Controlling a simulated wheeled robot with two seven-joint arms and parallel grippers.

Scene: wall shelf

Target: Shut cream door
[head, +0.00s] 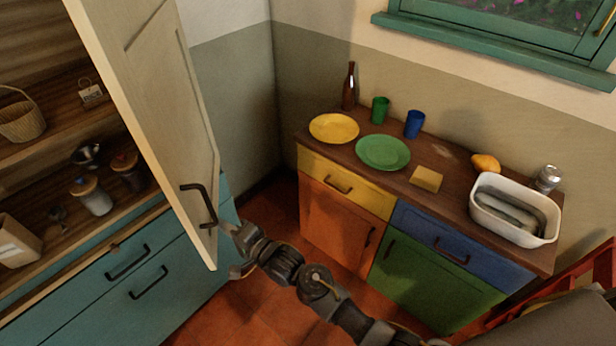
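The cream door (165,110) stands wide open at the left of the head view, swung out from the shelf cabinet. Its dark handle (205,205) is near its lower free edge. My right gripper (232,232), on the arm coming in from the lower right, is at that edge, just right of the handle. It looks very close to the door or touching it; I cannot tell which. Its fingertips are too small and partly hidden to show whether they are open. My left gripper is not in view.
The open cabinet shelves hold a basket (21,118), jars (92,196) and a box (15,240). Teal drawers (120,290) are below. At the right, a coloured sideboard (340,230) carries plates, cups, a bottle and a white tub (482,215). Red floor (262,318) lies between.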

